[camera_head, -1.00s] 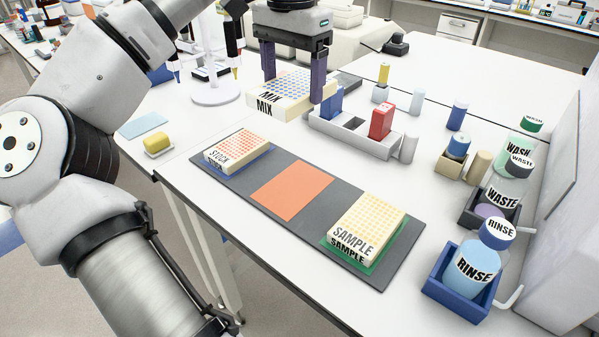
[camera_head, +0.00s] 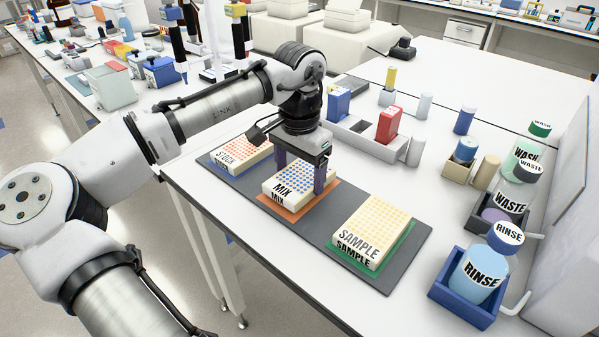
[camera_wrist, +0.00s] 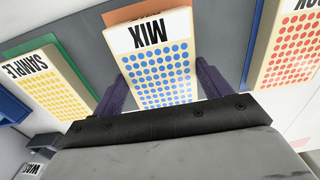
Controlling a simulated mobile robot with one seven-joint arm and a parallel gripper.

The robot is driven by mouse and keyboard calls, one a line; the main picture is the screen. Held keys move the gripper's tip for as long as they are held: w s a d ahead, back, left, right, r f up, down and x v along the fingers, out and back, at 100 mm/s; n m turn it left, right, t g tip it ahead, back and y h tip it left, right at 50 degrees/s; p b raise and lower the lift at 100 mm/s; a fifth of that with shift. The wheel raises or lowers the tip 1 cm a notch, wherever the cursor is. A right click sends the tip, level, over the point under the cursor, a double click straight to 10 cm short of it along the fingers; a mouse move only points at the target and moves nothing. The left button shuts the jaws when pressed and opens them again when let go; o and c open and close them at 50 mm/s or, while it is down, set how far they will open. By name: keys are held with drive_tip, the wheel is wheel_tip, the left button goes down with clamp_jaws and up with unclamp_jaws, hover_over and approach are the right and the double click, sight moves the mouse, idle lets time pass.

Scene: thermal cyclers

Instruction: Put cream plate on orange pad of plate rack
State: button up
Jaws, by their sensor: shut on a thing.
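My gripper hides the plate's back part.
The SAMPLE plate (camera_head: 372,228) sits on the rack's green pad (camera_head: 398,252); the STOCK plate (camera_head: 243,154) sits at the other end on blue. A grey holder (camera_head: 361,137) with blue and red blocks stands behind. Rinse (camera_head: 475,276) and waste bottles stand at right.

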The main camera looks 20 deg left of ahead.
sight(300, 177)
drive_tip(key=shift+f, duration=0.4)
drive_tip(key=shift+f, duration=0.1)
drive_tip(key=o, duration=1)
wheel_tip(300, 177, up, 12)
drive_tip(key=shift+r+b, duration=0.15)
drive_tip(key=shift+b, duration=0.3)
